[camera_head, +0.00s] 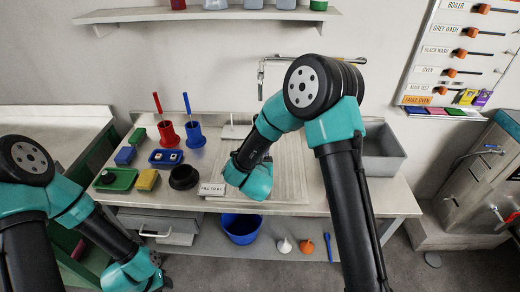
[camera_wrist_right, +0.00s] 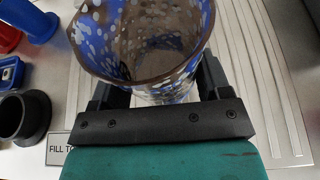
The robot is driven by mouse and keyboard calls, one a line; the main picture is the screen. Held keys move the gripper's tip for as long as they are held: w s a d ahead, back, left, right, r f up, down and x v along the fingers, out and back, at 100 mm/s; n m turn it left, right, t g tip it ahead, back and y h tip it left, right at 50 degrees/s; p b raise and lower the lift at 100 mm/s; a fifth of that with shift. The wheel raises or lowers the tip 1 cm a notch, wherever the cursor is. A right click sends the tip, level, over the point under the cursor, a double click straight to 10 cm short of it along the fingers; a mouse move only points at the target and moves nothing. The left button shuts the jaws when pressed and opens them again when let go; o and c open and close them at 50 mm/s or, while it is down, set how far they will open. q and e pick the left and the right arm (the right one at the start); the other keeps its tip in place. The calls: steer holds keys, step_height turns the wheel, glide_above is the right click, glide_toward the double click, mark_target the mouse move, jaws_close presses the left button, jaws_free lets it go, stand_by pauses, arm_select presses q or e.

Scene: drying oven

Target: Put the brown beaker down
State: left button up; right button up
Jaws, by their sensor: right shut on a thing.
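The beaker (camera_wrist_right: 150,75) is speckled blue, white and brown, with a brownish inside and rim. It fills the top middle of the right wrist view, its open mouth towards the camera. My right gripper (camera_wrist_right: 160,92) is shut on it, with dark fingers on both sides. Its base is hidden, so I cannot tell whether it touches the ribbed draining surface (camera_head: 288,165). In the head view my right arm hides the beaker. My left gripper (camera_head: 158,278) is low at the left, in front of the bench and away from the beaker; its jaw opening is unclear.
A "FILL TO" label (camera_head: 212,189) and a black cup (camera_head: 184,177) stand left of my right gripper. Red (camera_head: 168,135) and blue (camera_head: 195,135) holders stand behind. A grey basin (camera_head: 382,150) is at the right. Ribbed surface right of the gripper is clear.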

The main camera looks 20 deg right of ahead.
steer(key=w+d, duration=0.1)
steer(key=w, duration=0.3)
steer(key=w+d, duration=0.1)
steer(key=w, duration=0.3)
steer(key=w+d+f, duration=0.1)
steer(key=w, duration=0.3)
steer(key=shift+d+f, duration=0.1)
steer(key=shift+d, duration=0.15)
steer(key=shift+w+d, duration=0.1)
steer(key=shift+w, duration=0.15)
steer(key=shift+w+f, duration=0.15)
steer(key=shift+f, duration=1.65)
steer(key=shift+f, duration=0.1)
steer(key=o, duration=1)
